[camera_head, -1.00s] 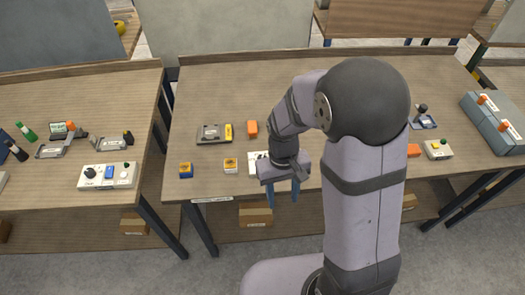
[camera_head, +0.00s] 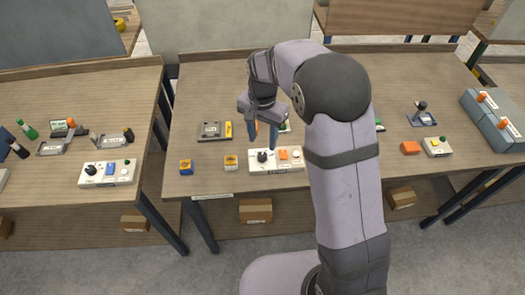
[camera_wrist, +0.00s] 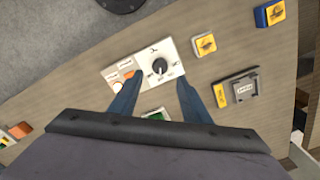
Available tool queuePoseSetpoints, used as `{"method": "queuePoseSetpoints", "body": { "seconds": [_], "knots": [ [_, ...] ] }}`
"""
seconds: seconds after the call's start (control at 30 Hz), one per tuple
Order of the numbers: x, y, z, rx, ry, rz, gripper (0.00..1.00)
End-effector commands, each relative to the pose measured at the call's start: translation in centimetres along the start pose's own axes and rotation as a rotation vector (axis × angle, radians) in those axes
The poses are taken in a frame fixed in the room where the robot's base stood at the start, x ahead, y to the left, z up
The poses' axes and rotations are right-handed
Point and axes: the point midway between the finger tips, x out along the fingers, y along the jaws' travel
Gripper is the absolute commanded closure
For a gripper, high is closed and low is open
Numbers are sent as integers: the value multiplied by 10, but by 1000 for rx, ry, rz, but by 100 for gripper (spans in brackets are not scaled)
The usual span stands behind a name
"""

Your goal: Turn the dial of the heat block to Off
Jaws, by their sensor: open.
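A white control panel (camera_head: 290,167) with a black dial (camera_head: 262,156) lies near the front edge of the middle table. Beside the dial are an orange button and a white button. In the wrist view the dial (camera_wrist: 160,66) shows between and beyond the finger tips, its pointer slanting. Its lettering is too small to read. My gripper (camera_head: 264,137) is open and empty, its blue fingers pointing down, just behind the dial in the head view. In the wrist view my gripper (camera_wrist: 159,80) has one finger on each side of the dial's line, apart from it.
A similar panel (camera_head: 107,173) with a dial stands on the left table. Yellow-topped blocks (camera_head: 231,163) and (camera_head: 186,167) lie left of the middle panel, with a grey device (camera_head: 215,131) behind. An orange block (camera_head: 410,148) and a small button box (camera_head: 437,146) lie to the right.

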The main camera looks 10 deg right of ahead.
Motion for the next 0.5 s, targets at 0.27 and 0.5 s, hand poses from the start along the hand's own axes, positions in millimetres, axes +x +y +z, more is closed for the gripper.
{"method": "queuePoseSetpoints", "body": {
  "seconds": [0.27, 0.5],
  "knots": [
    [26, 1, 1, -2, -4, 4, 57],
    [56, 1, 1, -3, -4, 4, 57]
  ]
}}
